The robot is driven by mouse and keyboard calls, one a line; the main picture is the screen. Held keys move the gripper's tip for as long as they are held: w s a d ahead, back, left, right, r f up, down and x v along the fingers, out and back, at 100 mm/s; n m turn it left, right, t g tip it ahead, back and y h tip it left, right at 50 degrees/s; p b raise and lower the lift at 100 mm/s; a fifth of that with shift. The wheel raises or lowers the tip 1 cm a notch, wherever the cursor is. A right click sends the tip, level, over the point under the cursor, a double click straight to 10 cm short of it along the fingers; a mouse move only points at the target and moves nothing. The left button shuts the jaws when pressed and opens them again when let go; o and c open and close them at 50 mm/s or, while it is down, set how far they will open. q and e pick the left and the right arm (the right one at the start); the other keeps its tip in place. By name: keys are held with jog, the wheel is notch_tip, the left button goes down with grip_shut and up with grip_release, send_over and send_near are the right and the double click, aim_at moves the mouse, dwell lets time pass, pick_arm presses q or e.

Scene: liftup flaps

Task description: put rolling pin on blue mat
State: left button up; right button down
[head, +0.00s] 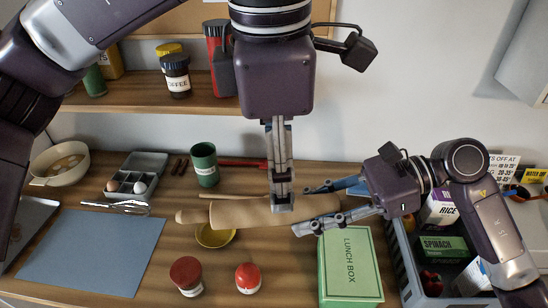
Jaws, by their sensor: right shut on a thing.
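The wooden rolling pin (243,214) lies sideways over the middle of the table, its left handle toward the blue mat. The flat blue mat (95,252) lies empty at the front left. My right gripper (304,209) reaches in from the right, with one finger on each side of the pin's right part, shut on it. My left gripper (282,203) points straight down at the pin's middle and overlaps it. Its fingers are seen edge-on, so their opening is hidden. I cannot tell whether the pin is lifted off the table.
A yellow bowl (214,237) sits partly under the pin in the picture. Two red-lidded jars (187,274) (248,277) and a green lunch box (352,268) stand in front. A whisk (115,207), egg tray (137,178) and green cup (204,165) are behind. A grocery crate (408,272) is right.

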pick_arm(q)
jog(key=shift+t+y, duration=0.4)
jog(key=shift+t, duration=0.1)
jog(key=w+f, duration=0.1)
jog(key=f, duration=0.3)
jog(key=w+f, duration=0.1)
jog(key=f, duration=0.2)
jog(key=w+f, duration=0.1)
jog(key=f, duration=0.3)
jog(key=shift+w+a+f, duration=0.15)
jog(key=shift+a+f, duration=0.15)
jog(key=shift+a, duration=0.1)
jog(key=shift+c, duration=0.3)
grip_shut()
jog(key=shift+r, duration=0.1)
pick_arm(e)
jog(key=c, duration=1.3)
grip_release()
jog(key=shift+o, duration=0.2)
